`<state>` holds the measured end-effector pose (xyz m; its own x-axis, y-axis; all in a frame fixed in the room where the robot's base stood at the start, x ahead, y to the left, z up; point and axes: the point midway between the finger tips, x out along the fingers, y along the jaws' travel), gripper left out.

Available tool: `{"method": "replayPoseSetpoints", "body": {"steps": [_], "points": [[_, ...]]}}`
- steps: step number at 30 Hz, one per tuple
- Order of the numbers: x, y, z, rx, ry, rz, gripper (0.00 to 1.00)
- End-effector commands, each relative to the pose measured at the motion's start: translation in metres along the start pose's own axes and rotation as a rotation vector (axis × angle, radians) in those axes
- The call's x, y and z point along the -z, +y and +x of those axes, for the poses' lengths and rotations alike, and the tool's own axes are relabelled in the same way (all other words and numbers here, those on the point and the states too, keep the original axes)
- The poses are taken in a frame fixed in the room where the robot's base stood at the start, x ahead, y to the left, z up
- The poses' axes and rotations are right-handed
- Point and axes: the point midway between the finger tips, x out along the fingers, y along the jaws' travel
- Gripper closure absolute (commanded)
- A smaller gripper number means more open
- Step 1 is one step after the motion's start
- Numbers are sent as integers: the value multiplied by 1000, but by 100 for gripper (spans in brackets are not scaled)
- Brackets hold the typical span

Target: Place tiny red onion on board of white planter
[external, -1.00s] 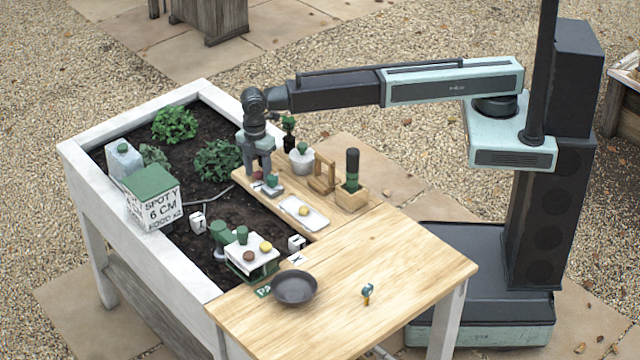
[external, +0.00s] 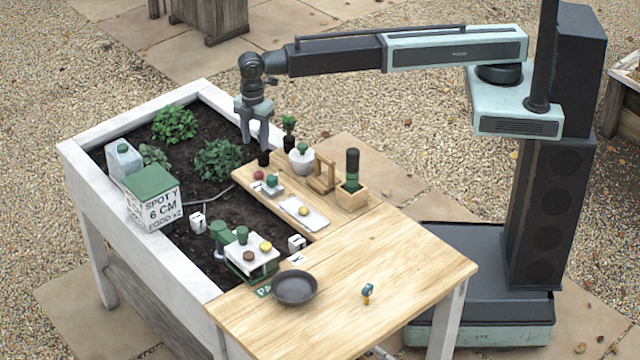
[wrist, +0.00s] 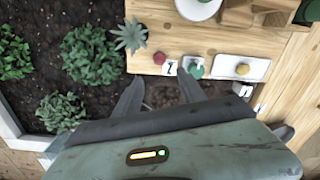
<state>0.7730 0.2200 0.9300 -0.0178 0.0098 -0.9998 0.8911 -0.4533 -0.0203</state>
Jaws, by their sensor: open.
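The tiny red onion (external: 258,175) rests on the wooden board (external: 345,217) along the edge of the white planter (external: 180,262), near the board's far left end. In the wrist view the onion (wrist: 159,58) sits on the board (wrist: 225,42) beside a small marked tag (wrist: 171,68). My gripper (external: 255,146) is above the onion, apart from it, with its fingers spread and nothing between them. The wrist view shows the open fingers (wrist: 160,80) below the onion in the picture.
A dark pan (external: 295,288) sits on the mostly clear wooden tabletop (external: 400,260).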

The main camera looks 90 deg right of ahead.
Motion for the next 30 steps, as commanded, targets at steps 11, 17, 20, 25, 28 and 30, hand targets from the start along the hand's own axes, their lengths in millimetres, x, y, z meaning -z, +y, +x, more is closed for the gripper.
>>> {"method": "replayPoseSetpoints", "body": {"steps": [11,17,20,25,28,30], "points": [[-15,-2,-5,-1,0,38,52],[-134,-26,-5,-8,2,434,52],[-201,-47,-4,-12,5,690,52],[-272,-75,-4,-17,9,1009,52],[-286,-81,-4,-19,10,1087,52],[-287,-80,-4,-19,11,1104,52]]}}
